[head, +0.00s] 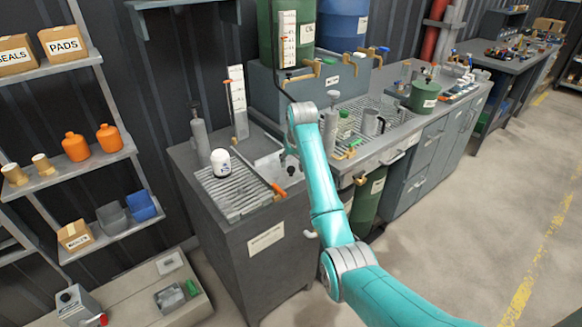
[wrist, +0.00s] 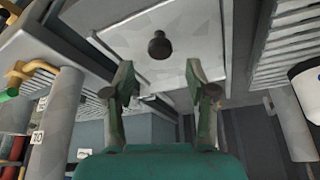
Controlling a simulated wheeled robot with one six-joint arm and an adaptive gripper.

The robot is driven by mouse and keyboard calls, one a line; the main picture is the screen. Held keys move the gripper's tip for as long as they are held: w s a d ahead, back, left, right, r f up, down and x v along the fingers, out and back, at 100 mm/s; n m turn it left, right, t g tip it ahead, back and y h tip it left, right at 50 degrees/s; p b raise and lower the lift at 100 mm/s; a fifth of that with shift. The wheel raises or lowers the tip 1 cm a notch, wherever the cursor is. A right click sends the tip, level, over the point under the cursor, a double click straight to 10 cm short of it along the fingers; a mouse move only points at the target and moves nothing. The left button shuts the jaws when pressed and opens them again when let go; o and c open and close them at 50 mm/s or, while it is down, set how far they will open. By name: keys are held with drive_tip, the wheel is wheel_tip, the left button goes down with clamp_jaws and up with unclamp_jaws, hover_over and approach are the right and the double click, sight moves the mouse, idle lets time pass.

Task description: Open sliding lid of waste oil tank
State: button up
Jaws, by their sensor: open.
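The waste oil tank (head: 240,240) is a dark grey cabinet with a pale label, left of centre in the head view. Its sliding lid, a light grey plate (head: 267,163), lies on top beside a slatted grate. In the wrist view the lid (wrist: 200,30) fills the upper middle and carries a dark round knob (wrist: 159,46). My gripper (wrist: 160,80) is open, with its two green fingers apart. The knob appears just beyond the fingertips, centred between them, and nothing is held. In the head view my gripper is largely hidden by my teal arm.
A white round container (head: 220,161) and a grey bottle (head: 199,138) stand on the tank top. An orange-handled tool (head: 270,184) lies along the grate. A sink bench with a metal mug (head: 371,122) adjoins on the right. Open floor lies at the right.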

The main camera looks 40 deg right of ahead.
sight(291, 168)
drive_tip(key=shift+x, duration=2.2)
clamp_jaws()
